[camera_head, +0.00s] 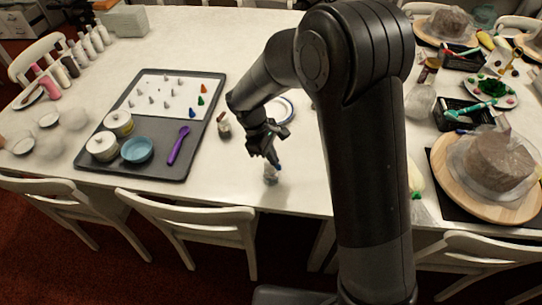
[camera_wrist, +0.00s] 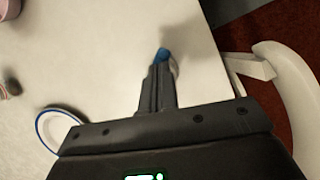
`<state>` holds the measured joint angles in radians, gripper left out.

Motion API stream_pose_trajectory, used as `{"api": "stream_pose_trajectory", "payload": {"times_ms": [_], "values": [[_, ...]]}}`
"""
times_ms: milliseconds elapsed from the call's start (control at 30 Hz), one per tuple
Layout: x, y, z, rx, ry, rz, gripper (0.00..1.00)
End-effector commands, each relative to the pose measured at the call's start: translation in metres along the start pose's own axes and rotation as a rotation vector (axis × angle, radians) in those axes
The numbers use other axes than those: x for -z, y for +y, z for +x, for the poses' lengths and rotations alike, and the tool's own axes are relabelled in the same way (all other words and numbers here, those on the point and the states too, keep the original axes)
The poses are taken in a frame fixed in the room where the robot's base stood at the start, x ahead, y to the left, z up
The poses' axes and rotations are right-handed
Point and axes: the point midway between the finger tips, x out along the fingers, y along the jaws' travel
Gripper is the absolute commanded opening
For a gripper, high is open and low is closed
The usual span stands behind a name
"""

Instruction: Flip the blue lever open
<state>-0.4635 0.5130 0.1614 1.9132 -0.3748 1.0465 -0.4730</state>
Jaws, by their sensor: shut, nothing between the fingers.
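A small bottle-like object (camera_head: 270,176) with a blue part on top stands on the white table close to its front edge. In the wrist view the blue part (camera_wrist: 162,54), which looks like the lever, shows just beyond my fingertips, with a pale body (camera_wrist: 173,66) beside it. My gripper (camera_head: 275,160) is shut and empty, pointing down at the top of the object. The fingers (camera_wrist: 158,72) hide part of it. I cannot tell whether the fingertips touch the blue part, or how far it is tilted.
A blue-rimmed plate (camera_head: 284,108) lies behind my gripper, and a small jar (camera_head: 224,128) stands left. A grey tray (camera_head: 205,140) with pots, a blue bowl and a purple spoon is farther left. White chairs (camera_head: 190,222) line the front edge.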

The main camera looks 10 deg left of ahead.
Motion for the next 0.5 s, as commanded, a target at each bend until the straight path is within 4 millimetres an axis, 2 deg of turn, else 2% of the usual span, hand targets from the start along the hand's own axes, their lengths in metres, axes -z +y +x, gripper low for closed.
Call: {"api": "stream_pose_trajectory", "payload": {"times_ms": [500], "values": [[-0.0051,0.0036,0.0018,-0.097,0.000,-0.245,0.00]]}}
